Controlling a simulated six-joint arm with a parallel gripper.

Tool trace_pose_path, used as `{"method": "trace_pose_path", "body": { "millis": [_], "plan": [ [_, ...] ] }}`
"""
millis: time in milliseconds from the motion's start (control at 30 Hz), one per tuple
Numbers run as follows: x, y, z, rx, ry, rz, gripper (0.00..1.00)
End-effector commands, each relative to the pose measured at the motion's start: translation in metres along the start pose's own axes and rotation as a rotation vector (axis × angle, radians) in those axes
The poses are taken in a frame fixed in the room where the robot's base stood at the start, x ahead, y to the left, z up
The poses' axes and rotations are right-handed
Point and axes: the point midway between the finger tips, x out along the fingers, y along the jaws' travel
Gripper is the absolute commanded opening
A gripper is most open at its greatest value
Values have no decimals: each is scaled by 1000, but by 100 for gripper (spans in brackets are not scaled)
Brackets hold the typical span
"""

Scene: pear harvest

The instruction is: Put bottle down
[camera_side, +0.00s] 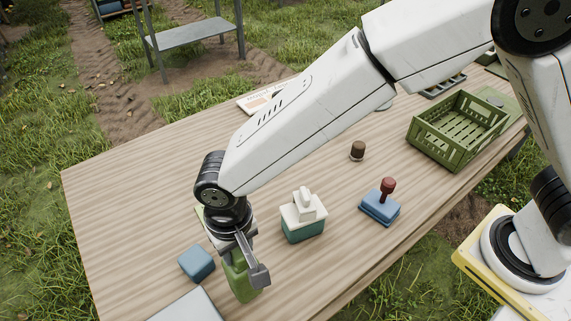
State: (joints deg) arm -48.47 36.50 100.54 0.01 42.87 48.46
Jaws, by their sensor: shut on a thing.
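My gripper (246,254) points down at the front left part of the wooden table (130,200). It is shut on a green bottle (241,280), which looks roughly upright. The gripper's fingers cover the bottle's upper part. I cannot tell whether the bottle's base touches the table.
A blue block (196,263) stands just left of the bottle, and a grey flat box (188,306) lies in front. A teal and white container (302,220), a blue stamp-like item (381,203) and a small brown jar (357,150) stand to the right. A green crate (457,132) is farther right. The table's left part is clear.

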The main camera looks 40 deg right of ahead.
Motion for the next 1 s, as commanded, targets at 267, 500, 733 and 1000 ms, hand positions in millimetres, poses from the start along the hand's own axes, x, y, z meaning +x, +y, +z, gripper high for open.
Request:
{"method": "trace_pose_path", "body": {
  "millis": [267,500,733,1000],
  "plan": [
    [28,-1,-1,0,0,0,0],
    [31,-1,-1,0,2,-2,0],
    [33,-1,-1,0,1,-1,0],
    [34,-1,-1,0,0,0,79]
  ]
}}
